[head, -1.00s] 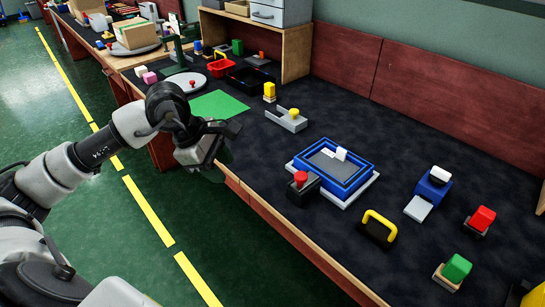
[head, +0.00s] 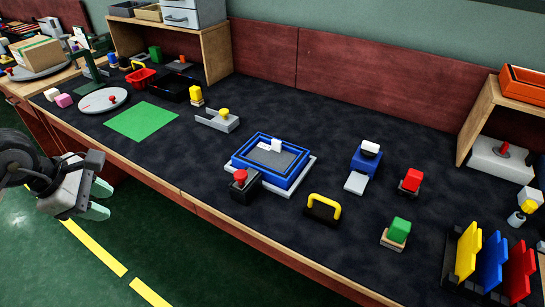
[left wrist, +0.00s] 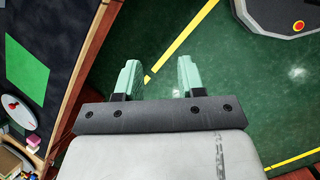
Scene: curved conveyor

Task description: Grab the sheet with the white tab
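A grey sheet (head: 284,159) with an upright white tab (head: 276,145) lies inside a blue-rimmed tray (head: 249,171) on the dark bench top. My left gripper (head: 103,200) is at the left of the head view, beyond the bench's front edge and over the green floor, well apart from the tray. In the left wrist view its two pale green fingers (left wrist: 157,78) are spread with nothing between them. The sheet is not in the left wrist view. My right gripper is not in view.
A red-knobbed black block (head: 242,187) stands against the tray's front left corner. A yellow-handled black block (head: 323,208) is to the right. A grey bracket with a yellow knob (head: 218,119) is behind left. A green mat (head: 141,121) lies farther left.

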